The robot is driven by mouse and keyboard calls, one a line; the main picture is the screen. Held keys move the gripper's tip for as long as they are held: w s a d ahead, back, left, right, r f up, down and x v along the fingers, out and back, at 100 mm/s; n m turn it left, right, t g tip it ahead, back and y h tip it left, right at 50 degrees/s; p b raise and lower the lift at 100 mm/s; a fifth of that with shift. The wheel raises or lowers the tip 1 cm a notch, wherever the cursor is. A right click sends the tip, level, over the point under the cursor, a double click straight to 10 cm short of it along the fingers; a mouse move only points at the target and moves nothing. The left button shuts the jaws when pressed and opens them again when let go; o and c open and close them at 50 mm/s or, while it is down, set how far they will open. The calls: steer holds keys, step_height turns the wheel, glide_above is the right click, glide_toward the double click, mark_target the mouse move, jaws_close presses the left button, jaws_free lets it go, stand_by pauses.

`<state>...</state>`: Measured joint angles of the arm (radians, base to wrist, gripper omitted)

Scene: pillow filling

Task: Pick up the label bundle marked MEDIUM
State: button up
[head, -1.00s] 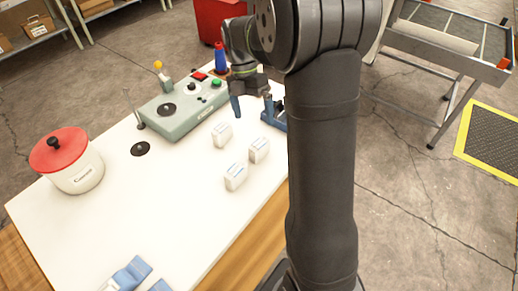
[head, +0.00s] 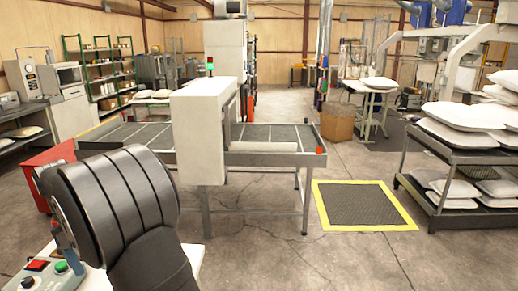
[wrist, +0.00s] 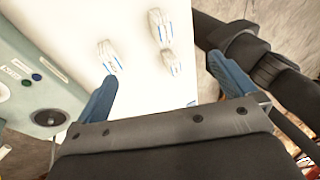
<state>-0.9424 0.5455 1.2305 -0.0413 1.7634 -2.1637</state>
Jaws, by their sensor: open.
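Three white label bundles with blue print lie on the white tabletop (wrist: 85,25) in the wrist view. One bundle (wrist: 109,57) is near the left fingertip, one (wrist: 160,28) is farther off in the middle, and one (wrist: 171,63) is just below that. The print is too small to read, so I cannot tell which is marked MEDIUM. My gripper (wrist: 163,68) is open, with its two blue fingers spread wide and nothing between them visibly held. The bundles are out of the head view now.
A grey-green control box (wrist: 25,95) with buttons and a dark disc sits left in the wrist view; its corner (head: 45,278) shows in the head view. A conveyor (head: 265,158), a yellow-edged floor mat (head: 362,204) and a pillow rack (head: 470,157) stand beyond.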

stand_by(0.4)
steer(key=c, duration=1)
steer(key=shift+c, duration=0.2)
steer(key=s+d+t+y, duration=0.2)
steer(key=s+d+y, duration=0.15)
steer(key=d, duration=0.35)
steer(key=shift+m+y, duration=0.25)
steer(key=shift+m, duration=0.05)
steer(key=f, duration=1.2)
steer(key=shift+w+a+f, duration=0.1)
steer(key=shift+w+a, duration=0.1)
steer(key=shift+s+d+f, duration=0.1)
steer(key=shift+s+f, duration=0.1)
steer(key=shift+f, duration=1.15)
steer(key=shift+s+f, duration=0.2)
steer(key=shift+f, duration=1.15)
